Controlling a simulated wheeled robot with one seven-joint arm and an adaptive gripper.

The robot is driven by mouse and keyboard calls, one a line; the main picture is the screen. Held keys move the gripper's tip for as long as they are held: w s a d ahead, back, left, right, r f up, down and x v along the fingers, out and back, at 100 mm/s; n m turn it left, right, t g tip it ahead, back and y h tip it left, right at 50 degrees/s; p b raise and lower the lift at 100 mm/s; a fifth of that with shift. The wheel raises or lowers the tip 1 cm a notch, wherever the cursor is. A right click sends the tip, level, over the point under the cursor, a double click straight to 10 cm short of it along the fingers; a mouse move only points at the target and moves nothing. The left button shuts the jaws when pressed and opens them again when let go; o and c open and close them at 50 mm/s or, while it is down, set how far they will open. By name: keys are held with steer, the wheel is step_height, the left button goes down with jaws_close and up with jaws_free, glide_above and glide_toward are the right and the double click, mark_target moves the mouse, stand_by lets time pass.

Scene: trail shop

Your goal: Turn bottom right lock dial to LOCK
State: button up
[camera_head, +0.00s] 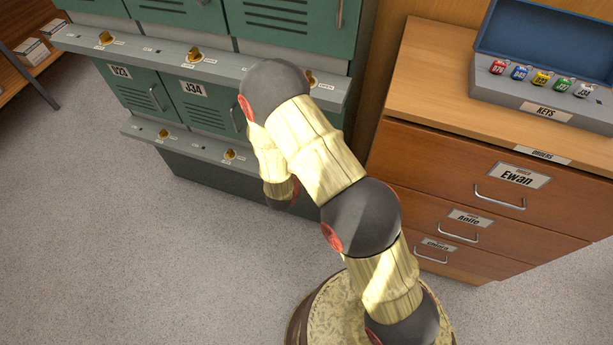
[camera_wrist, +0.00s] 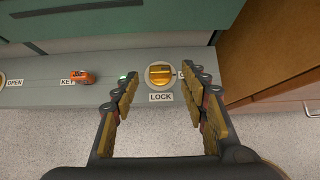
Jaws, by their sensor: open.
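In the wrist view, a yellow-gold lock dial (camera_wrist: 160,73) sits on the grey lock strip (camera_wrist: 110,67), with a raised grip bar that looks roughly crosswise in the picture. A LOCK label (camera_wrist: 161,97) is just below it; another label at its right is mostly hidden by a finger. My gripper (camera_wrist: 163,84) is open, with one finger on each side of the dial in the picture; I cannot tell whether they touch it. In the head view, my arm hides the bottom right dial and the gripper.
An orange key tag (camera_wrist: 82,76) and a small green light (camera_wrist: 124,77) are left of the dial. The green lockers (camera_head: 197,105) have more dials. A wooden drawer cabinet (camera_head: 450,185) with a key box (camera_head: 535,85) stands close on the right. The floor (camera_head: 120,260) in front is clear.

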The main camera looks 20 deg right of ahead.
steer(key=shift+b+x, duration=0.5)
steer(key=shift+x, duration=1.65)
steer(key=shift+r, duration=0.1)
steer(key=c, duration=1.1)
